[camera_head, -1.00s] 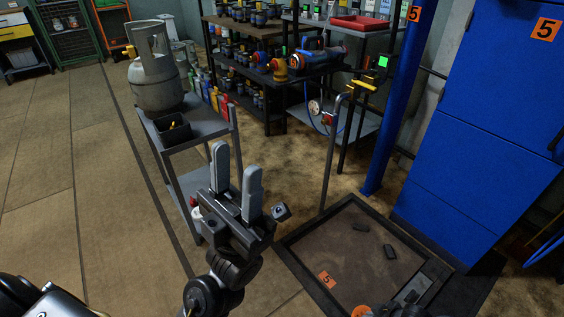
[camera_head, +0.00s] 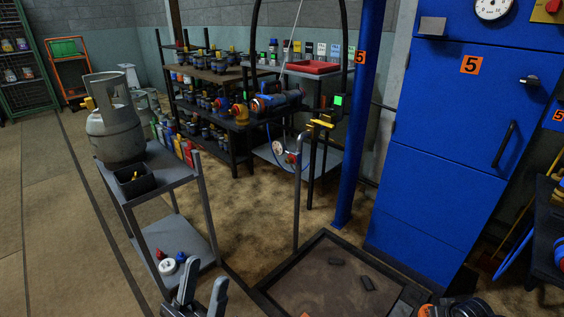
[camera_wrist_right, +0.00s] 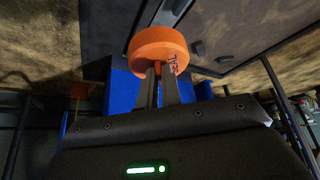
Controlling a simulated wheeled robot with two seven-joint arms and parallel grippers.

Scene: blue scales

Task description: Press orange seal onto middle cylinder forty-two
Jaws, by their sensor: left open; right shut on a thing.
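A grey gas cylinder (camera_head: 115,132) with a collar and a yellow valve part stands upright on the top shelf of a grey cart at left. I can read no number on it, and I see no row of cylinders that would mark a middle one. My right gripper (camera_wrist_right: 158,78) is shut on a round orange seal (camera_wrist_right: 158,44) in the right wrist view. Its face is turned away from that camera. My left gripper (camera_head: 204,284) is open and empty at the bottom of the head view, in front of the cart.
The cart (camera_head: 200,195) holds a black bin (camera_head: 136,181) above and small white, red and blue pieces below. A framed floor plate (camera_head: 325,280), an upright pipe (camera_head: 298,200) with a gauge, a blue post (camera_head: 358,130) and a blue cabinet (camera_head: 440,160) stand right. Floor at left is clear.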

